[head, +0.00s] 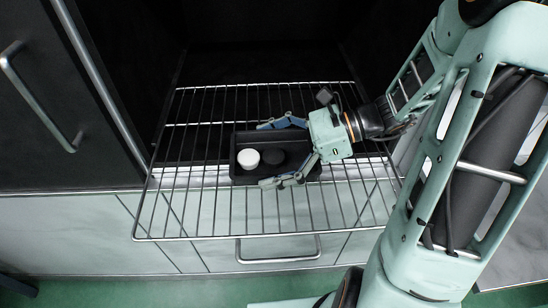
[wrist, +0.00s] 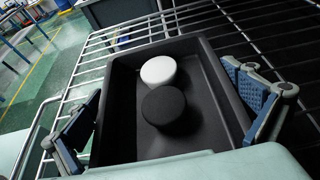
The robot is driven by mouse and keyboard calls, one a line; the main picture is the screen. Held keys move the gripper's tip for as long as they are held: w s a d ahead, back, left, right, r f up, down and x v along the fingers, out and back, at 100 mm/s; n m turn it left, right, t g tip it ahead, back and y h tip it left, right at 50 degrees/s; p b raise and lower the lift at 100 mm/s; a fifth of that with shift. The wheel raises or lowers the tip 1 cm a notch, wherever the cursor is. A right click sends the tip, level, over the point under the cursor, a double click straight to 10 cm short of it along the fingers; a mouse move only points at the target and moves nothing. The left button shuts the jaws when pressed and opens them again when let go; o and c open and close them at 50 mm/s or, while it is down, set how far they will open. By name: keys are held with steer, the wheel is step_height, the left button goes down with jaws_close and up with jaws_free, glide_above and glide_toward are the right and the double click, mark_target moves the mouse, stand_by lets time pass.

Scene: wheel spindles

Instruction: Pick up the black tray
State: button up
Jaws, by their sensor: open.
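The black tray (head: 240,177) is a shallow rectangular box resting on a wire rack, also seen in the wrist view (wrist: 121,122). In it are a white round piece (head: 248,158) and a black round piece (head: 273,159), side by side. The wrist view shows the white piece (wrist: 158,71) just beyond the black piece (wrist: 166,108). My gripper (head: 265,154) is open at the tray, coming from the right. Its fingers spread along two opposite sides of the tray, as the wrist view also shows (wrist: 165,115). Whether the pads touch the walls cannot be told. My gripper's body hides the tray's right end.
The wire rack (head: 165,212) sticks out of a dark compartment (head: 260,55). A dark door with a handle (head: 40,98) stands open at the left. A drawer handle (head: 278,250) lies below the rack. The rack left of the tray is clear.

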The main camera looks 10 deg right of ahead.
steer(key=c, duration=1.1)
steer(key=shift+r, duration=0.1)
